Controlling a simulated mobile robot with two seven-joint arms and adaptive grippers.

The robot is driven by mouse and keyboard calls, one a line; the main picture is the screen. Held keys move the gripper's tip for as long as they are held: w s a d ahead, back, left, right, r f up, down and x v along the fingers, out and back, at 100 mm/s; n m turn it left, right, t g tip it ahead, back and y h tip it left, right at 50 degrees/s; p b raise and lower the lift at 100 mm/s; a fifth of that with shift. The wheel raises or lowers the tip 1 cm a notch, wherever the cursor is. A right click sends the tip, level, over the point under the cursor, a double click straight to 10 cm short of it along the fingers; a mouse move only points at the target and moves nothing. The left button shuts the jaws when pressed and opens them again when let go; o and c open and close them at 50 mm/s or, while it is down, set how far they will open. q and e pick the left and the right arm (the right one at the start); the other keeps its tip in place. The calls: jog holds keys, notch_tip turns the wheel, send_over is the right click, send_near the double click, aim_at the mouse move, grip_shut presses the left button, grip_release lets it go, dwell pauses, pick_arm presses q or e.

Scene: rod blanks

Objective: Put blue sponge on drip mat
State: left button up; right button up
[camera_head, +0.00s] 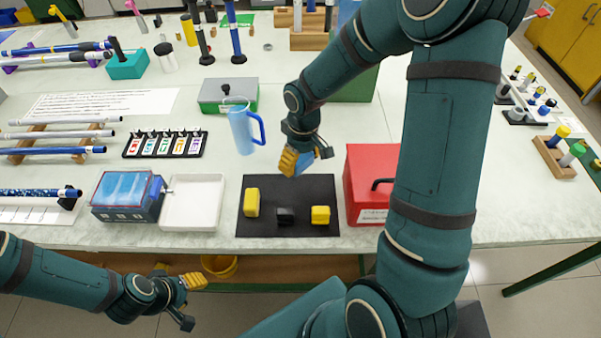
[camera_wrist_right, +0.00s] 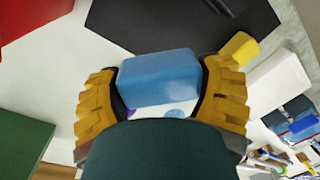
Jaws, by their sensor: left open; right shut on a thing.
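My right gripper (camera_head: 303,162) is shut on a blue sponge (camera_wrist_right: 160,77), which sits between its yellow fingers in the wrist view. In the head view the sponge (camera_head: 305,163) shows partly behind the fingers, above the back edge of the black drip mat (camera_head: 265,223). The back part of the mat is bare. My left gripper (camera_head: 190,300) is open and empty, in front of the table's front edge.
A red box (camera_head: 366,175) stands right of the mat, and a white tray (camera_head: 192,203) lies to its left. A blue jug (camera_head: 242,132) and a grey-green box (camera_head: 228,95) stand behind. My right forearm crosses the right side.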

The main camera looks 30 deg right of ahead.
jog(key=shift+w+d+f, duration=0.1)
jog(key=shift+w+f, duration=0.05)
jog(key=shift+f, duration=0.05)
jog(key=b, duration=0.1)
send_over(300, 188)
notch_tip(300, 188, down, 5)
jog(key=shift+d+f, duration=0.1)
jog(key=shift+f+b, duration=0.55)
jog(key=shift+f, duration=1.7)
jog(key=shift+r, duration=0.1)
jog(key=o, duration=1.2)
